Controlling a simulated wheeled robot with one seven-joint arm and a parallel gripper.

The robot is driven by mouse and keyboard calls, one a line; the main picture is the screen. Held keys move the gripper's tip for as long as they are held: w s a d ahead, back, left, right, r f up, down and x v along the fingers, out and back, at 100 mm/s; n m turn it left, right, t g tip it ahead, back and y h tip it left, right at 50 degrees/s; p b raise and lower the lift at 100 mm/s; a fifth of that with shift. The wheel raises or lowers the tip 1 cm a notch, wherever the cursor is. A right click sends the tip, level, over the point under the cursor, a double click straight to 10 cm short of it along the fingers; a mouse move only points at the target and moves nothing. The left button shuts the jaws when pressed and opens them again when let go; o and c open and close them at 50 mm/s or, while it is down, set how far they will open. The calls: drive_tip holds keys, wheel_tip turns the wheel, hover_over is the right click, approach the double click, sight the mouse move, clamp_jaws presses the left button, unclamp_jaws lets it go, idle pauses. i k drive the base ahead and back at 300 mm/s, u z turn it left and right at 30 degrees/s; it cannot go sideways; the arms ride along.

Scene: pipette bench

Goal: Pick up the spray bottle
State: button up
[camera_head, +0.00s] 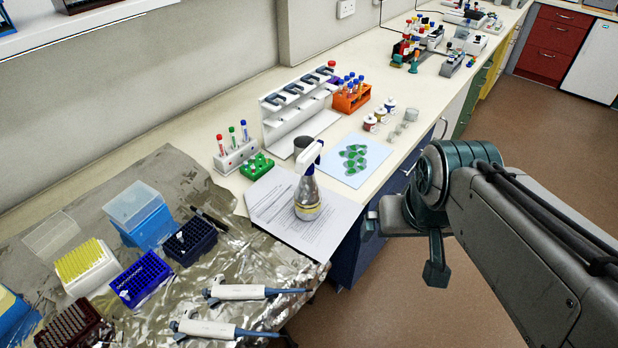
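The spray bottle (307,190) stands upright on printed paper sheets near the front edge of the bench. It has a white trigger head, a clear body and a yellowish label. My gripper (371,223) is to the right of the bottle, at the bench's front edge, and apart from it.
A dark cup (302,145) stands right behind the bottle. A green tube rack (257,167) is behind left, and a blue sheet with green pieces (355,160) is to the right. Two pipettes (245,292) lie on foil (270,262) in front. A pipette stand (285,112) is farther back.

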sight(307, 198)
drive_tip(key=u, duration=2.95)
drive_tip(key=k, duration=1.05)
drive_tip(key=z, duration=1.25)
drive_tip(key=i, duration=1)
drive_tip(key=z, duration=0.05)
